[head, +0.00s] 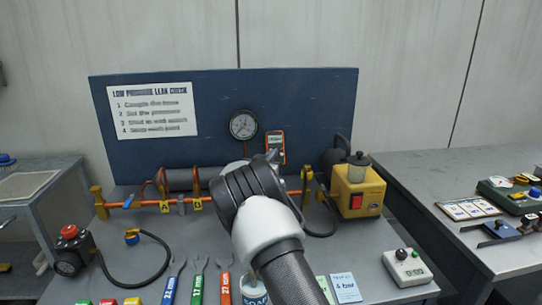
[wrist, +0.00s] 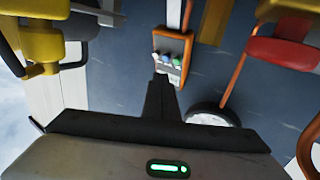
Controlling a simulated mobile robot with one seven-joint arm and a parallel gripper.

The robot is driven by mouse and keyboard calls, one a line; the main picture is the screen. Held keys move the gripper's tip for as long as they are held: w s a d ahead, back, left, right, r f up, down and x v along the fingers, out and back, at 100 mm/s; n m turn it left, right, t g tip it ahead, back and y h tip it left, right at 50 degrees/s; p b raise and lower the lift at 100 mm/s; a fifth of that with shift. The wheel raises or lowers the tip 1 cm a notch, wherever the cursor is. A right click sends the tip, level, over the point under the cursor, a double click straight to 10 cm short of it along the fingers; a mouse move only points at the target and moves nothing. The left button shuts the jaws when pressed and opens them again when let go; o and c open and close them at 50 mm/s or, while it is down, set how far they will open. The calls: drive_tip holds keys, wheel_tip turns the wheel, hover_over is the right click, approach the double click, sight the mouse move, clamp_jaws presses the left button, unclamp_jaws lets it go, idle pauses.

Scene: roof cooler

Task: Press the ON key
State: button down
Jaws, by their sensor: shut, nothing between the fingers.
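An orange-edged handheld meter (head: 277,140) hangs on the blue board, right of the round gauge. In the wrist view the meter (wrist: 187,50) has a pale face with small keys, including a green key (wrist: 177,62) and a blue key (wrist: 167,57). The key labels are too small to read, so I cannot tell which is ON. My gripper (wrist: 162,80) is shut and empty, its tips pointing at the key area and overlapping the face's edge in the picture. I cannot tell whether they touch.
The pressure gauge (head: 243,125) is beside the meter. An orange pipe run (head: 145,203) with valves crosses the bench below. A yellow pump (head: 355,190) with a red switch stands at right. Wrenches (head: 199,280) and a small grey control box (head: 407,268) lie in front.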

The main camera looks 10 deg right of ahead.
drive_tip(key=shift+s+r, duration=0.35)
drive_tip(key=shift+s, duration=0.35)
drive_tip(key=shift+s+r, duration=0.35)
drive_tip(key=shift+s, duration=0.35)
